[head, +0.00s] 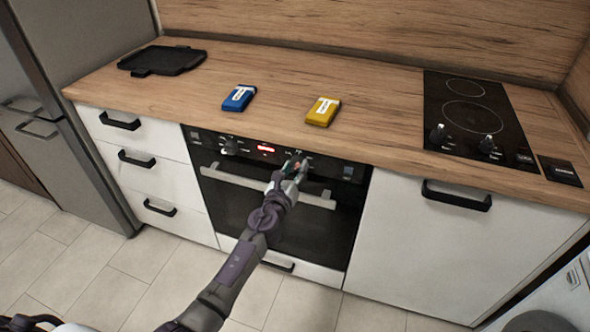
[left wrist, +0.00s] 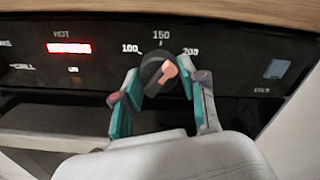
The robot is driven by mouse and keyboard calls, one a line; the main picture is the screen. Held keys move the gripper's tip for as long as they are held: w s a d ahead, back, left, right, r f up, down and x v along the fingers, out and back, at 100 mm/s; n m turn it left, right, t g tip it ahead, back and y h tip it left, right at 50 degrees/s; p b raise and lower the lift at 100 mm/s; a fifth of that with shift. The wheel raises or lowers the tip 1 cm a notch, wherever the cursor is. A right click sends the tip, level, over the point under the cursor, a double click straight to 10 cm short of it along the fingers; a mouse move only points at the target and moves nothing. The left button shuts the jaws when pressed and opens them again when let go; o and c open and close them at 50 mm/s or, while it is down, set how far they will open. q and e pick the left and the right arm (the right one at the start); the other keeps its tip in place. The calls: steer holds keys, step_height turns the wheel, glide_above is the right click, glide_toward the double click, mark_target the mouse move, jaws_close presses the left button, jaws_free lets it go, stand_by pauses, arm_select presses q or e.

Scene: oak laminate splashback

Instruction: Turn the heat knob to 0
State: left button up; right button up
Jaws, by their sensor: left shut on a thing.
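The heat knob (left wrist: 151,70) is on the black oven panel, dark with a salmon-coloured pointer. Around it are the marks 100, 150 and 200. The pointer tilts to the upper right, roughly between 150 and 200. My left gripper (left wrist: 160,82) has its teal-padded fingers on either side of the knob and is shut on it. In the head view my left gripper (head: 292,168) reaches the panel right of its middle and mostly hides the knob. My right gripper is not in view.
The oven handle (head: 235,181) runs just below the panel. A red lit HOT sign (left wrist: 69,48) and another knob (head: 230,147) are to the left. A blue box (head: 239,98) and yellow box (head: 323,111) lie on the worktop. A hob (head: 470,110) is at the right.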

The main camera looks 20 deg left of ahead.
arm_select(q)
steer(key=n, duration=0.4)
steer(key=shift+n+b, duration=0.3)
steer(key=n, duration=0.3)
steer(key=shift+n, duration=0.4)
steer(key=n, duration=0.3)
steer(key=shift+n+b, duration=0.3)
steer(key=n, duration=0.3)
steer(key=shift+r+n, duration=0.1)
steer(key=shift+n, duration=0.2)
steer(key=n+p, duration=0.1)
steer(key=n, duration=0.5)
steer(key=n+p, duration=0.1)
steer(key=n, duration=0.3)
steer(key=shift+n+p, duration=0.6)
steer(key=shift+n, duration=1.1)
steer(key=o, duration=1.1)
